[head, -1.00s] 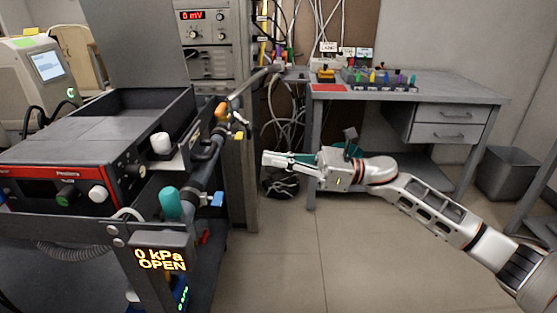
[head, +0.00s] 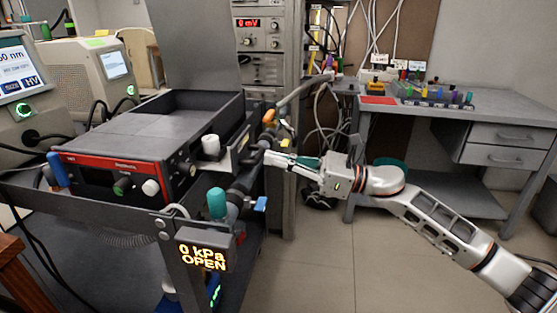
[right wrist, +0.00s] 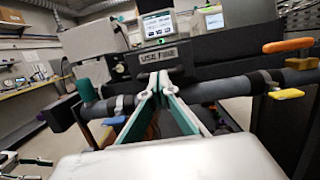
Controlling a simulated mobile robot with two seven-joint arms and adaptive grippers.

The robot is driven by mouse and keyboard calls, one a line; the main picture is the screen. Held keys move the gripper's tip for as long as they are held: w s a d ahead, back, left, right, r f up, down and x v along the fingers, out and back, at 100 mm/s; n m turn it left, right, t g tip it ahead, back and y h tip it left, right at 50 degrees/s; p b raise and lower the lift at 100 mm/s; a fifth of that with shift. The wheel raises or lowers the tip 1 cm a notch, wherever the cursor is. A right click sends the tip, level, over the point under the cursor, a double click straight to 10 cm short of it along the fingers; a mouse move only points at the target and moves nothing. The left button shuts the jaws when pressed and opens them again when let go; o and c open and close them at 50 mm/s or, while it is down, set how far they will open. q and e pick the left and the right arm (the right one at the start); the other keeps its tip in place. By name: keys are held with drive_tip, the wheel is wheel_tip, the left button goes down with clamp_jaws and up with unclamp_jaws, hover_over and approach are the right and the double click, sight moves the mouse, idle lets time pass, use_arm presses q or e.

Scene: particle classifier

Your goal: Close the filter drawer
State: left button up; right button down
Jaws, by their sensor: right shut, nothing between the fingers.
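The filter drawer seems to be the dark open-topped box at the right side of the cart's instrument. Its labelled front panel (head: 240,150) sticks out past the housing. In the right wrist view a dark labelled front (right wrist: 200,55) lies straight ahead, but the label is not fully legible. My right gripper (head: 267,156) is shut and empty, pointing at this front from the right. Its fingertips (right wrist: 158,80) overlap the front's lower edge and the pipe; contact cannot be told. A white and teal part (right wrist: 22,160) at the lower left may be my left gripper.
The display (head: 203,256) reads 0 kPa OPEN.

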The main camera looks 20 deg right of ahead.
sight(244, 157)
drive_tip(key=x, duration=0.3)
drive_tip(key=f+x, duration=0.1)
drive_tip(key=x, duration=0.5)
drive_tip(key=shift+w+a+f, duration=0.3)
drive_tip(key=shift+r, duration=0.15)
drive_tip(key=shift+d, duration=0.15)
